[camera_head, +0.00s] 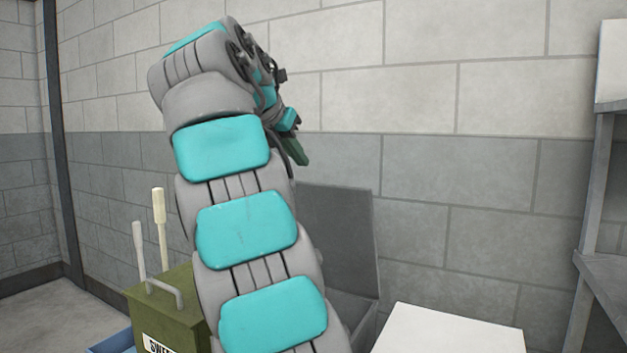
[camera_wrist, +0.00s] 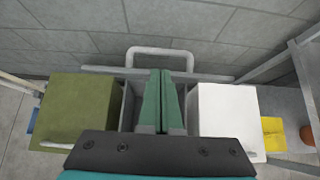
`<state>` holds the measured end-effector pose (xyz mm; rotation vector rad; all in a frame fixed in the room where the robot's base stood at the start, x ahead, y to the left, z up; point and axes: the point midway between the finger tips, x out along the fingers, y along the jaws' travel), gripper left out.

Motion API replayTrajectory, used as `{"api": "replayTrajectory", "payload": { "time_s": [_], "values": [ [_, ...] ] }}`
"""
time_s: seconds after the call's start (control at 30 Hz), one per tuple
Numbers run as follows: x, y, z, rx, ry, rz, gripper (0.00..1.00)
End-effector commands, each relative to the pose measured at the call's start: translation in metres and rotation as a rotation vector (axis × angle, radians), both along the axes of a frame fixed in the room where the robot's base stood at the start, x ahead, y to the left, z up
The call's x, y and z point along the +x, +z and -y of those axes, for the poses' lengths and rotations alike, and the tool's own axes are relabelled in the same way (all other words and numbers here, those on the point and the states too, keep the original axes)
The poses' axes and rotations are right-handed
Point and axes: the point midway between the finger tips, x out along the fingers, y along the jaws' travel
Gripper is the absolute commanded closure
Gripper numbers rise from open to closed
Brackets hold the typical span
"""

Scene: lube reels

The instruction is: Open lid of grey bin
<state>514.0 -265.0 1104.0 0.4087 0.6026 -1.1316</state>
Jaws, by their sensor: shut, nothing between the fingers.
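The grey bin (camera_head: 352,312) stands behind my arm, which hides much of it. Its grey lid (camera_head: 342,235) stands raised, roughly upright, near the wall. In the wrist view the bin (camera_wrist: 128,113) lies between a green box and a white box, its inside partly visible. The lid's edge (camera_wrist: 108,71) and its pale bar handle (camera_wrist: 163,50) show at the back. My gripper (camera_head: 299,153) is above the bin in the head view. In the wrist view its green fingers (camera_wrist: 161,74) are together and empty, over the bin; I cannot tell whether they touch the lid.
The green box (camera_head: 172,308) with a handle and two pale upright sticks is left of the bin. The white box (camera_head: 450,332) is to the right. A grey shelf rack (camera_head: 596,180) stands farther right. A yellow item (camera_wrist: 273,134) lies past the white box. The block wall (camera_head: 450,160) is close behind.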

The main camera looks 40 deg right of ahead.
Motion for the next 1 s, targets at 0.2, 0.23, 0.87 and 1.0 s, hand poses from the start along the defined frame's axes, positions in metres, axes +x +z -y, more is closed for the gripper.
{"api": "replayTrajectory", "payload": {
  "time_s": [0.2,0.23,0.87,1.0],
  "values": [
    [0.000,-0.007,0.006,0.005,-0.010,-0.006,1.00],
    [0.001,-0.009,0.007,0.007,-0.010,-0.007,1.00],
    [0.022,-0.054,0.055,0.006,-0.006,-0.006,1.00],
    [0.023,-0.056,0.058,0.006,-0.006,-0.006,1.00]
  ]
}}
